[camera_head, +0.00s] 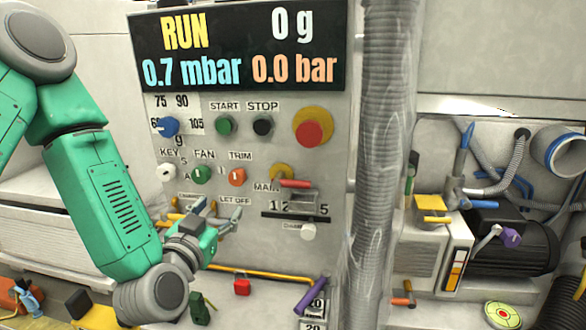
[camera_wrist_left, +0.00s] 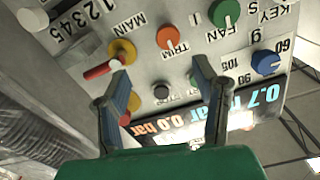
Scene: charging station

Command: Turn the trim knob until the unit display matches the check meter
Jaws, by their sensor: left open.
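The orange trim knob (camera_head: 237,177) is on the grey panel under the TRIM label, right of the green fan knob (camera_head: 201,175). It also shows in the left wrist view (camera_wrist_left: 167,37), just beyond the gap between my fingertips. The unit display (camera_head: 240,48) reads RUN, 0 g, 0.7 mbar and 0.0 bar. My left gripper (camera_head: 218,212) is open and empty, below and left of the trim knob, apart from it. In the left wrist view its two fingers (camera_wrist_left: 157,62) are spread. I cannot identify a check meter. My right gripper is not in view.
A red-handled MAIN switch (camera_head: 295,184) is right of the trim knob. A black stop button (camera_head: 263,126) and red button (camera_head: 311,132) are above. A thick grey hose (camera_head: 385,150) runs down the panel's right side. A purple-handled tool (camera_head: 310,296) is below.

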